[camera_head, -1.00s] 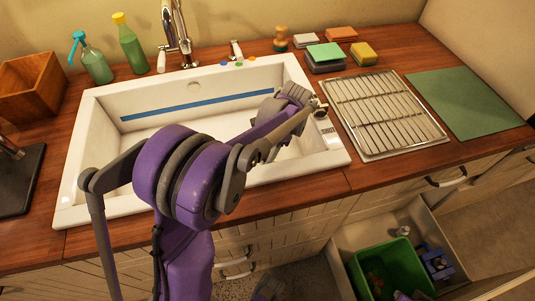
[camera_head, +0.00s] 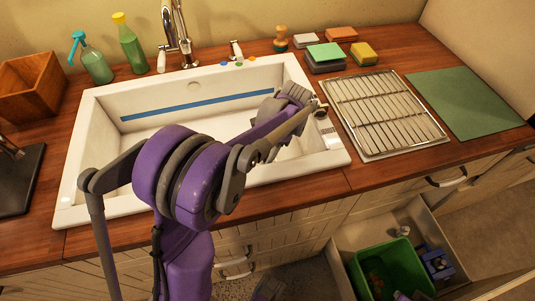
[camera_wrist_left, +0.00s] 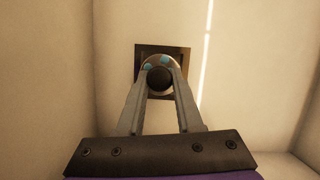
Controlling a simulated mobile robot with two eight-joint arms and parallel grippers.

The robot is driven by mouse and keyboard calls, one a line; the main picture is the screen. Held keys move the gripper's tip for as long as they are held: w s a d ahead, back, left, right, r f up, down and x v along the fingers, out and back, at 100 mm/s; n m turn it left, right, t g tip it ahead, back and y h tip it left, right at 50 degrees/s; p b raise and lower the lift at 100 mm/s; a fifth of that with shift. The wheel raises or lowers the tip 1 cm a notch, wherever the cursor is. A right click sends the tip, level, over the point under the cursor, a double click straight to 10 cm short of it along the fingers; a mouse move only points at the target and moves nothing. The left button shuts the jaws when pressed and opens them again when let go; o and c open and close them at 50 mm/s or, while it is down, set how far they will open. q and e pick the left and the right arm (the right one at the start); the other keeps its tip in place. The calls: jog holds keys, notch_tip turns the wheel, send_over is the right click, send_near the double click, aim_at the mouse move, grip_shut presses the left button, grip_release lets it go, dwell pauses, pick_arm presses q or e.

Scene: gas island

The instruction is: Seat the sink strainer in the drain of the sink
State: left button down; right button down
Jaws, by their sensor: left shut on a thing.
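The white sink (camera_head: 88,170) is set in the wooden counter, and my purple left arm reaches across its right part. In the left wrist view my left gripper (camera_wrist_left: 160,84) points down between pale walls. It is shut on the dark knob of the sink strainer (camera_wrist_left: 149,64), a round grey disc with light blue patches. The strainer lies over the dark square drain (camera_wrist_left: 180,54) and hides most of it. I cannot tell whether it touches the drain or hangs above it. In the head view the arm hides the strainer and drain.
A tap (camera_head: 178,42) stands behind the sink. A wire rack (camera_head: 383,112) and sponges (camera_head: 363,52) lie on its right, bottles (camera_head: 132,49) at its back left. An open drawer below holds a green bin (camera_head: 386,270).

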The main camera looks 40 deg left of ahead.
pick_arm(q)
jog(key=shift+f+b, duration=0.95)
jog(key=shift+f, duration=0.45)
jog(key=shift+c, duration=2.4)
grip_release()
jog(key=p+v, duration=0.1)
jog(key=v, duration=1)
